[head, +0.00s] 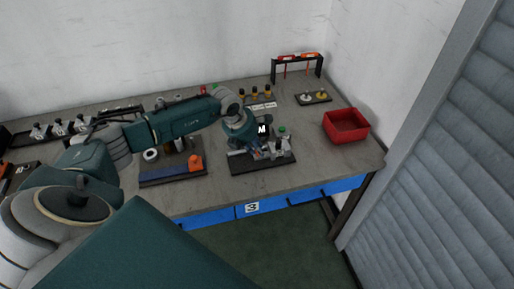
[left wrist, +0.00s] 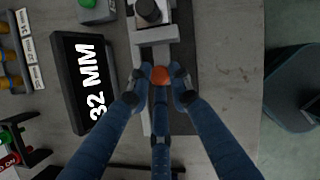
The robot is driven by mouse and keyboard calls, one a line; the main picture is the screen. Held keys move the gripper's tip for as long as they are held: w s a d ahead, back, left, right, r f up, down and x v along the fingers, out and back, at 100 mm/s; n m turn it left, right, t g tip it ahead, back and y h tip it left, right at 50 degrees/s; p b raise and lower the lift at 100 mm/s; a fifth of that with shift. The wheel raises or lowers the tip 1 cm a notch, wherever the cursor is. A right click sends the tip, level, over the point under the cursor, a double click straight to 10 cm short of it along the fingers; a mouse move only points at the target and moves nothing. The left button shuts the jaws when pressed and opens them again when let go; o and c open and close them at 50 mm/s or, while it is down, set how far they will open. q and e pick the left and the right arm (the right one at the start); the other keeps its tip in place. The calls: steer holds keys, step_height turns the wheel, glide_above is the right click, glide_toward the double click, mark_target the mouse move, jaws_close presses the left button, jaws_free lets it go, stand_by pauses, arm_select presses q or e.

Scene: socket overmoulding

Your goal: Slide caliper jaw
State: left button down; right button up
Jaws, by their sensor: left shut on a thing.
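The caliper is a grey metal rail with blocks on a dark base plate (head: 262,168), right of the middle of the bench in the head view. In the left wrist view its pale rail (left wrist: 155,52) runs up the picture, and a round orange knob (left wrist: 160,75) sits on it. My left gripper (left wrist: 160,88) is shut on the orange knob, with blue fingers at its left and right and another below. In the head view my left gripper (head: 256,148) hides part of the caliper. A black display (left wrist: 84,80) beside the rail reads "32 MM". My right gripper is out of view.
A red bin (head: 346,125) stands at the right of the grey bench. Left of the caliper is another fixture with a blue bar (head: 172,173) and orange block. A black frame (head: 297,64) stands at the back. Bare bench lies between the caliper and the bin.

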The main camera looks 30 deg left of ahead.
arm_select(q)
steer(key=shift+s+a, duration=0.85)
steer(key=shift+s, duration=0.05)
steer(key=shift+s+a, duration=0.2)
steer(key=shift+s, duration=0.1)
steer(key=shift+w, duration=0.1)
steer(key=c, duration=1.6)
jaws_free()
steer(key=shift+r, duration=0.1)
steer(key=shift+a+r, duration=0.1)
steer(key=shift+s+r, duration=0.25)
steer(key=shift+r, duration=0.1)
steer(key=v, duration=1.1)
steer(key=shift+s, duration=0.15)
